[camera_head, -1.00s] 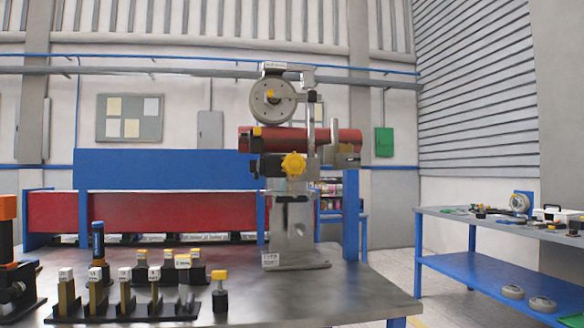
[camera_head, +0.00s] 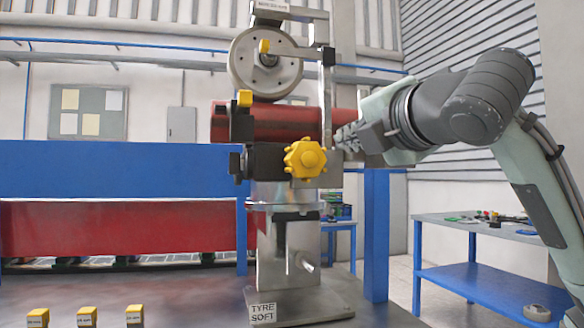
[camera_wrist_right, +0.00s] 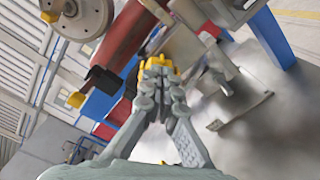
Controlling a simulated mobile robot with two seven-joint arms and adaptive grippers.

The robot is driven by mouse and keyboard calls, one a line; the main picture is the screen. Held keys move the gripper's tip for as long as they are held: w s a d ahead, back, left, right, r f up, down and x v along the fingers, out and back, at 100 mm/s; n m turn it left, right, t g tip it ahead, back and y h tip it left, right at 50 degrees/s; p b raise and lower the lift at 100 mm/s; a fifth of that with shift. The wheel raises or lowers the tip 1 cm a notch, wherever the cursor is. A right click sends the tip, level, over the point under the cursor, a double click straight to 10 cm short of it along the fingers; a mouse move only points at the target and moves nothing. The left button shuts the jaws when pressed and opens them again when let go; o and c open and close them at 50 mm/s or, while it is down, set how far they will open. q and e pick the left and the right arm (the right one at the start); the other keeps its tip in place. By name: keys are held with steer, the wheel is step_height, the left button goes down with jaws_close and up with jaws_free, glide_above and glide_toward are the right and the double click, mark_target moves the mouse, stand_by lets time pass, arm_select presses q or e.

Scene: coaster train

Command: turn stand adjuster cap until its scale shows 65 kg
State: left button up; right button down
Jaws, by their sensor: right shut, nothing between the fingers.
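A yellow lobed cap (camera_head: 305,158), which looks like the adjuster cap, sits on the front of the metal stand (camera_head: 285,245). No scale on it is readable from here. My right gripper (camera_head: 343,143) comes in from the right and is shut and empty, with its fingertips just to the right of the cap. In the right wrist view, the closed fingers (camera_wrist_right: 163,84) point at the yellow cap (camera_wrist_right: 157,64) and partly cover it; I cannot tell whether they touch. My left gripper is not in view.
A grey wheel (camera_head: 265,62) and a red cylinder (camera_head: 285,122) are above the cap. A "TYRE SOFT" label (camera_head: 262,312) sits at the stand's base. Yellow-topped blocks (camera_head: 87,317) are at lower left. A blue side table (camera_head: 470,280) stands at right.

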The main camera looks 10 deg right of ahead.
mark_target(306, 160)
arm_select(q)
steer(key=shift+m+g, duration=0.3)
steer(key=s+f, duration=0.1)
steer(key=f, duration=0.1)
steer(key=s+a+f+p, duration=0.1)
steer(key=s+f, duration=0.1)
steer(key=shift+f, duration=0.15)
arm_select(e)
steer(key=w, duration=0.6)
steer(key=shift+r, duration=0.45)
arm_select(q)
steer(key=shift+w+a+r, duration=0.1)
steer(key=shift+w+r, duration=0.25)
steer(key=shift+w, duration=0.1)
arm_select(e)
steer(key=shift+w+a+f, duration=0.1)
steer(key=shift+w+a, duration=0.05)
steer(key=shift+a+f, duration=0.15)
steer(key=shift+f, duration=0.05)
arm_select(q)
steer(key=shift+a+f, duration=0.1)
arm_select(e)
steer(key=shift+f, duration=0.15)
